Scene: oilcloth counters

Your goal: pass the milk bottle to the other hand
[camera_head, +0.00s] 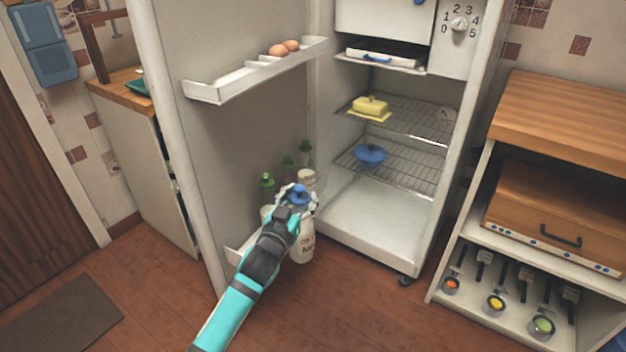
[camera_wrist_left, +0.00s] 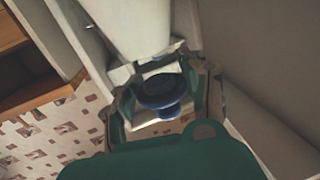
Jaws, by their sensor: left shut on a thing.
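The milk bottle (camera_head: 304,250) is white with dark lettering and a blue cap (camera_head: 300,194). It is upright by the lower shelf of the open fridge door. My left gripper (camera_head: 306,203) comes from the front left and is shut on the bottle near its top. The gripper and forearm hide part of the bottle. In the left wrist view the blue cap (camera_wrist_left: 160,91) shows between the fingers of my left gripper (camera_wrist_left: 166,98). I cannot tell whether the bottle's base still rests on the shelf. My right gripper is in neither view.
Green-capped bottles (camera_head: 267,181) stand behind on the door side. The door's upper shelf (camera_head: 215,90) holds eggs. The open fridge (camera_head: 385,220) has a yellow butter dish (camera_head: 370,106) and a blue bowl (camera_head: 370,156). A wooden counter (camera_head: 560,110) stands at right. Floor in front is clear.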

